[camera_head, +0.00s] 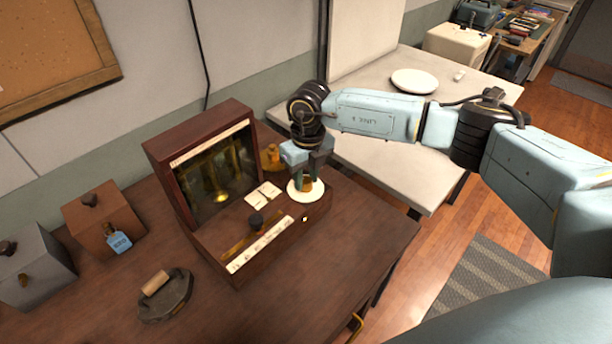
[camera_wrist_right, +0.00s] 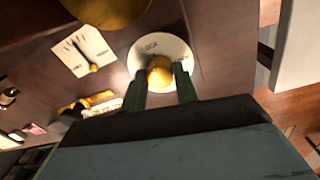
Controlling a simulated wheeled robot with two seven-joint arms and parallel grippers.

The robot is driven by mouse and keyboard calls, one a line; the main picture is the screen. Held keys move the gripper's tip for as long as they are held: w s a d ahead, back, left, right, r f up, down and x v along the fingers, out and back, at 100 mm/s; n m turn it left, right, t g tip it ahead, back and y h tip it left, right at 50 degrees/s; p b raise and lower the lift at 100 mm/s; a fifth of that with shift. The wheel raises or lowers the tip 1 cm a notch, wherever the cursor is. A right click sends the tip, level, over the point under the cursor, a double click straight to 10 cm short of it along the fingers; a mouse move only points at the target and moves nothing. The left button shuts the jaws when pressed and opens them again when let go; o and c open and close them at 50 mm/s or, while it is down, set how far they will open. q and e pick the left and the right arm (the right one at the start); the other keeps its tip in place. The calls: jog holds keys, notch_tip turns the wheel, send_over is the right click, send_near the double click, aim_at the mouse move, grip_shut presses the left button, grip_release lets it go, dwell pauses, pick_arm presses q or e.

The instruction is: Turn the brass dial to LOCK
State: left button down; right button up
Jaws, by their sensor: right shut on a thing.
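The brass dial (camera_wrist_right: 160,72) sits on a round white plate (camera_wrist_right: 148,50) with dark lettering at its edge, on the front ledge of a wooden cabinet. In the head view the white plate (camera_head: 293,190) shows at the right end of the ledge, with the brass dial partly hidden by the fingers. My right gripper (camera_head: 309,184) reaches down from above and is shut on the dial; its two green fingers (camera_wrist_right: 160,88) stand on either side of it in the wrist view. I cannot read which mark the dial points to. My left gripper is not in view.
The wooden cabinet (camera_head: 180,152) has a glass front, a labelled ledge and a black knob (camera_head: 256,220). A brass piece (camera_head: 271,157) stands behind the dial. The table's front right is clear.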

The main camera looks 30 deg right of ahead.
aim_at(308, 179)
jog(key=shift+r, duration=0.1)
jog(key=o, duration=1)
jog(key=shift+c, duration=0.2)
notch_tip(308, 179, up, 13)
jog(key=b, duration=0.1)
jog(key=shift+d+r, duration=0.15)
jog(key=shift+d, duration=0.15)
